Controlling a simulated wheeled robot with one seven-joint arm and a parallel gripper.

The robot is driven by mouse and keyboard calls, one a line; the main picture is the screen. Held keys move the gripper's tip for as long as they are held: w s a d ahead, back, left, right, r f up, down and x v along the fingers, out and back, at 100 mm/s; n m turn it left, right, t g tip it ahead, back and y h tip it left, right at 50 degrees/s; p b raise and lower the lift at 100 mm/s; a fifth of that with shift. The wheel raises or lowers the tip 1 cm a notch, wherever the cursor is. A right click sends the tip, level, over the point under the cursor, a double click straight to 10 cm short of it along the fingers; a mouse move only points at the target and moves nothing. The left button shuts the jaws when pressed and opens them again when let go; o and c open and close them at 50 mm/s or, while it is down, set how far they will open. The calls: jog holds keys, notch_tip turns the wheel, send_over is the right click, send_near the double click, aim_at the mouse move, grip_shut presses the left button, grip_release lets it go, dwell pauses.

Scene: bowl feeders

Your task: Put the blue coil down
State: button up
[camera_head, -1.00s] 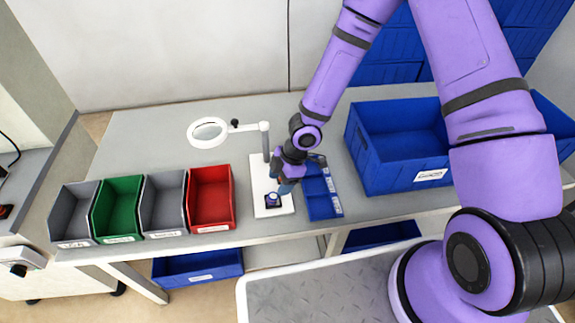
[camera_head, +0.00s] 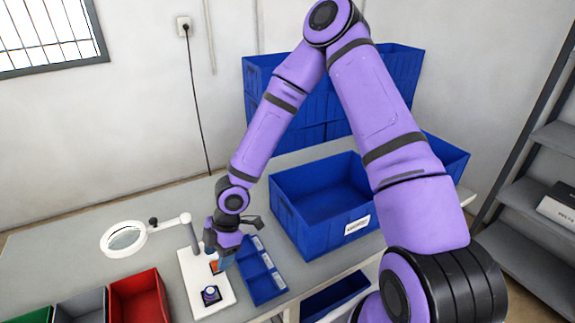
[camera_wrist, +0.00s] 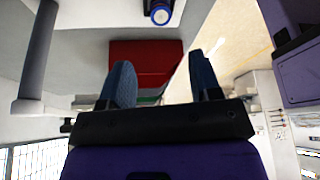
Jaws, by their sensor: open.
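The blue coil (camera_head: 210,291) stands on a small dark block near the front end of the white base plate (camera_head: 190,270) under the magnifier. In the wrist view the coil (camera_wrist: 160,14) shows at the top edge, partly cut off, as a blue piece with a pale round end. My gripper (camera_head: 225,264) is above the plate, behind and to the right of the coil, apart from it. In the wrist view my gripper (camera_wrist: 163,85) has its two blue fingers spread, with nothing between them.
The magnifier lamp (camera_head: 126,238) rises from the plate at left. A blue divided tray (camera_head: 262,280) lies right of the plate, with a large blue crate (camera_head: 325,205) beyond. A red bin (camera_head: 140,298) stands at front left.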

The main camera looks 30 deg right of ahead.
jog(key=d+r+m+t+h, duration=0.25)
jog(key=d+r+m, duration=0.25)
jog(key=d+r, duration=0.5)
jog(key=d+r+m+t+h, duration=0.1)
jog(key=d+r+m+h, duration=0.5)
jog(key=r, duration=0.7)
jog(key=s+d+r+m+t+y, duration=0.2)
jog(key=s+r+m, duration=0.7)
jog(key=s+r, duration=0.9)
jog(key=shift+s+d+r+m+t+y, duration=0.15)
jog(key=shift+s+d+m+t+y, duration=0.2)
jog(key=shift+s+d+y, duration=0.6)
jog(key=shift+o, duration=0.4)
jog(key=shift+w, duration=0.2)
